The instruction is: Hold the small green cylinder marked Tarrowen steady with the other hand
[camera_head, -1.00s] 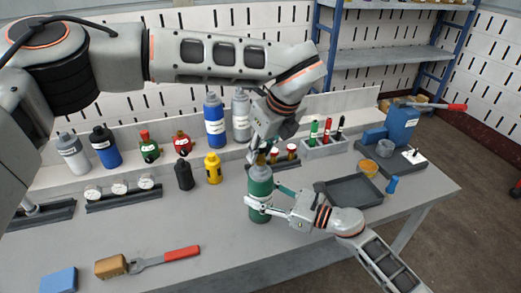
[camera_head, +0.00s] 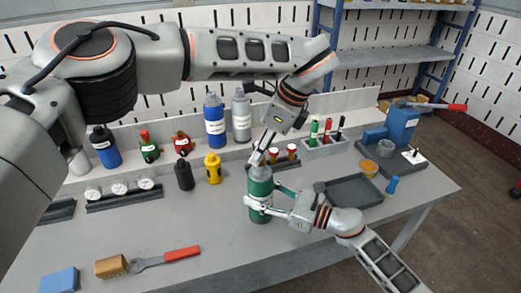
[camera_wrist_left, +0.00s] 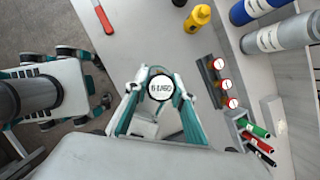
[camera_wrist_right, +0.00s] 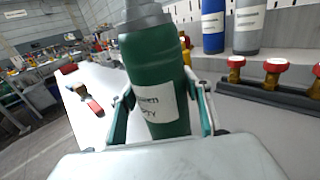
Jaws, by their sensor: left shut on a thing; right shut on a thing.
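The green cylinder (camera_head: 260,188) stands upright on the bench, with a grey neck and cap on top. In the right wrist view it (camera_wrist_right: 158,85) carries a white label, partly readable and ending in "owen". My right gripper (camera_head: 259,208) is shut on its lower body from the right, one finger on each side. My left gripper (camera_head: 261,160) comes down from above and is shut on the cap. In the left wrist view the round white cap top (camera_wrist_left: 161,88), with dark lettering, sits between the left fingers.
A yellow bottle (camera_head: 213,168) and a black bottle (camera_head: 184,175) stand left of the cylinder. Red-capped pieces (camera_head: 292,152) stand in a rack behind it. A grey tray (camera_head: 355,191) lies to the right. The bench front is clear apart from a brush, a red-handled tool (camera_head: 180,253) and a blue block.

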